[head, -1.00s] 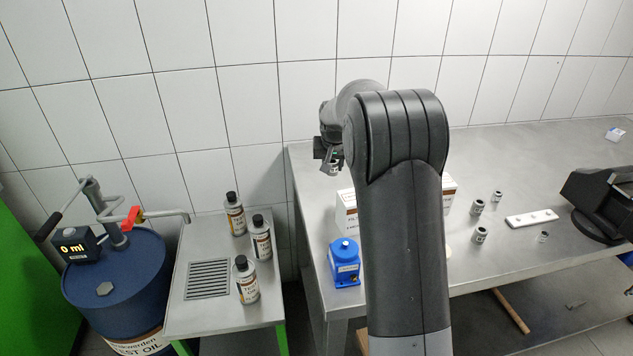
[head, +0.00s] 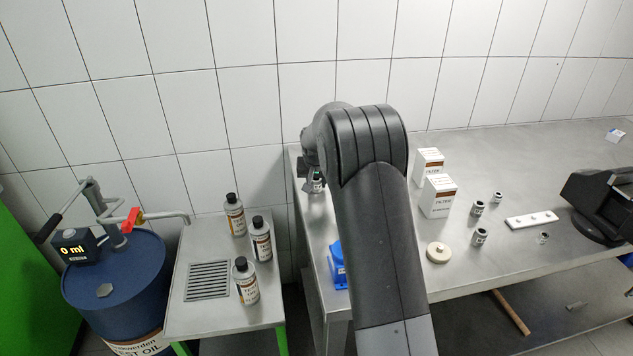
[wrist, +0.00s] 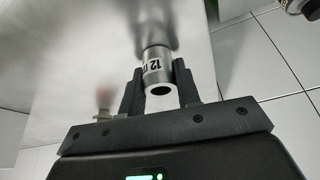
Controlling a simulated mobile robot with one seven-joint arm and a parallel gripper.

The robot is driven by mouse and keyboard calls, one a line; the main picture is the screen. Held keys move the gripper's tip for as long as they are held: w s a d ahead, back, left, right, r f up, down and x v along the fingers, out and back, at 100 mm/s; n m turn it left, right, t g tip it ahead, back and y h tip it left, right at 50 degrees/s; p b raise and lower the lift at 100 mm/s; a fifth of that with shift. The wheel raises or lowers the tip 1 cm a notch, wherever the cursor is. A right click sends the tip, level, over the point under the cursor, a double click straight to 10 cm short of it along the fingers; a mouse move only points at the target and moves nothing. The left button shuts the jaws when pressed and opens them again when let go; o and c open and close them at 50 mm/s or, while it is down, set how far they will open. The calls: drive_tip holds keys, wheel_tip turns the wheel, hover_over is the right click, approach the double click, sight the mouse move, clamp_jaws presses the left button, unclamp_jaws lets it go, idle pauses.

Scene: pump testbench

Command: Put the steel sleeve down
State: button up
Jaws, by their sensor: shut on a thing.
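The steel sleeve (wrist: 157,68) is a short shiny cylinder with a dark bore and a label reading "12" and more. My gripper (wrist: 159,80) is shut on it, one finger on each side. In the head view the sleeve (head: 318,185) shows small under my gripper (head: 315,178), over the far left corner of the steel bench (head: 520,150). The sleeve's reflection lies close to its far end in the wrist view. I cannot tell whether it touches the bench top. My arm hides part of the bench.
A blue device (head: 338,268) stands at the bench's front left. Two filter boxes (head: 438,196), a round beige disc (head: 438,252), several small metal sleeves (head: 479,236) and a white strip (head: 531,220) stand to the right. Several bottles (head: 261,238) stand on the lower side table.

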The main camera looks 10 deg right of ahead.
drive_tip(key=o, duration=1.1)
drive_tip(key=shift+f, duration=0.1)
drive_tip(key=s+r, duration=1.4)
drive_tip(key=r, duration=0.4)
drive_tip(key=s+r+n, duration=0.1)
drive_tip(key=s+r, duration=0.3)
drive_tip(key=s, duration=0.9)
drive_tip(key=s+f, duration=0.1)
drive_tip(key=s, duration=0.9)
drive_tip(key=s+a+f+n+t, duration=0.1)
drive_tip(key=s+f, duration=0.1)
drive_tip(key=s, duration=0.8)
drive_tip(key=shift+s+f+y, duration=0.25)
drive_tip(key=shift+s+y, duration=0.05)
drive_tip(key=shift+y, duration=0.1)
